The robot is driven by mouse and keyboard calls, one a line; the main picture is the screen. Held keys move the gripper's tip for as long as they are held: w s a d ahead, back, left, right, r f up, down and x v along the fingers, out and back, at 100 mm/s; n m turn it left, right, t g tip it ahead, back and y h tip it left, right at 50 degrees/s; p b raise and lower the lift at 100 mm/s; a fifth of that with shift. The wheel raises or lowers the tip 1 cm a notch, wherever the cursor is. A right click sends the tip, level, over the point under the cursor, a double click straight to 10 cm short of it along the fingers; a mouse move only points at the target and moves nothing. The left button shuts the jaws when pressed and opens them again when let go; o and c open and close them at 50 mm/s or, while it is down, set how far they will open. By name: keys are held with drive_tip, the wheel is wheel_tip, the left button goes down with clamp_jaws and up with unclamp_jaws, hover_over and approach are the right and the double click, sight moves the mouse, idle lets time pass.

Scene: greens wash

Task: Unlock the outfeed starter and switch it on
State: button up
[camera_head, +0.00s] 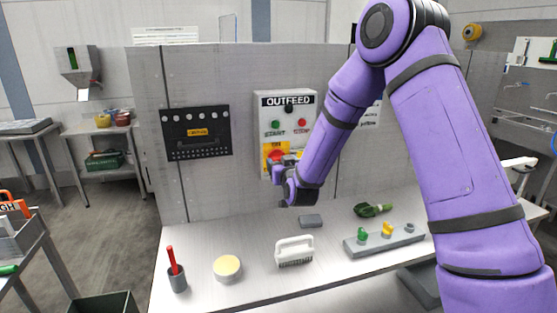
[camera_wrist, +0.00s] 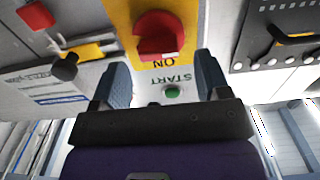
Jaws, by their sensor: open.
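The outfeed starter (camera_head: 266,108) is a pale box on the grey wall panel, lettered OUTFEED, with a green START button (camera_head: 276,125) and a red stop button (camera_head: 302,122). Below them is a red rotary switch (camera_head: 277,154) on a yellow plate marked ON. The wrist view shows the starter upside down, with the red switch (camera_wrist: 158,36) beyond the fingertips and the green button (camera_wrist: 173,92) between the fingers. My gripper (camera_head: 284,178) is open and empty just below the switch; its fingers (camera_wrist: 163,72) also show in the wrist view. I cannot make out a lock on the switch.
A black board (camera_head: 196,142) hangs left of the starter.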

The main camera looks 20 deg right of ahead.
sight(279, 160)
drive_tip(key=shift+w, duration=1.85)
drive_tip(key=shift+c, duration=0.4)
drive_tip(key=c, duration=0.5)
